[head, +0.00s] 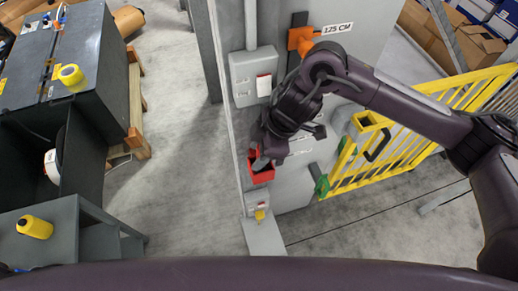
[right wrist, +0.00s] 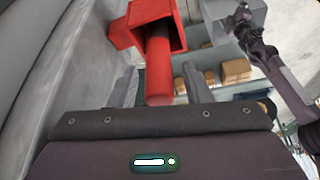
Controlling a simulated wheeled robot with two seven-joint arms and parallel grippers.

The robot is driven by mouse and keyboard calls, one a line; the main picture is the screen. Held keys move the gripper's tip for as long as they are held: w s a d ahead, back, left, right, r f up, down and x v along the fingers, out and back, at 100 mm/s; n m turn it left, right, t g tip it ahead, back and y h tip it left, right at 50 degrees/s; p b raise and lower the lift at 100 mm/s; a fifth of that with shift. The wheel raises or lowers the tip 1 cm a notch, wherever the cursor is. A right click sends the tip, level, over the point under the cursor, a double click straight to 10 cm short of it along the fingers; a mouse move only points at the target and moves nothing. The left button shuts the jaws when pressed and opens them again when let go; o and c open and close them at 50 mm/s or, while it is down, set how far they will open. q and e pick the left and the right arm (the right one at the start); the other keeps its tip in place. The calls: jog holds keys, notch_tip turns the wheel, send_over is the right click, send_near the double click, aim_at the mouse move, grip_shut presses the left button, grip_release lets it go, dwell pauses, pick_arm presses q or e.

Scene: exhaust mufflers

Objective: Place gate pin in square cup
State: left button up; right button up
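The red square cup (head: 262,176) is fixed to the side of the grey cabinet in the head view. In the right wrist view the cup (right wrist: 117,36) shows its square mouth. A red cylindrical gate pin (right wrist: 159,75) has its far end inside that mouth, and its near end sticks out between my right fingers. My right gripper (right wrist: 160,72) is open around the pin, with a gap on both sides. In the head view the right gripper (head: 262,160) is at the cup and hides the pin. A dark arm at the right of the wrist view ends too small to read.
A yellow gate (head: 385,150) stands right of the cabinet (head: 297,187). A dark workbench (head: 45,90) with yellow items is at far left, with clear floor (head: 180,160) between.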

jog(key=shift+r, duration=0.15)
jog(key=d+r+b, duration=0.1)
jog(key=d+b, duration=0.4)
jog(key=d, duration=0.7)
jog(key=shift+w+d, duration=0.3)
jog(key=shift+w, duration=0.05)
jog(key=shift+s, duration=0.1)
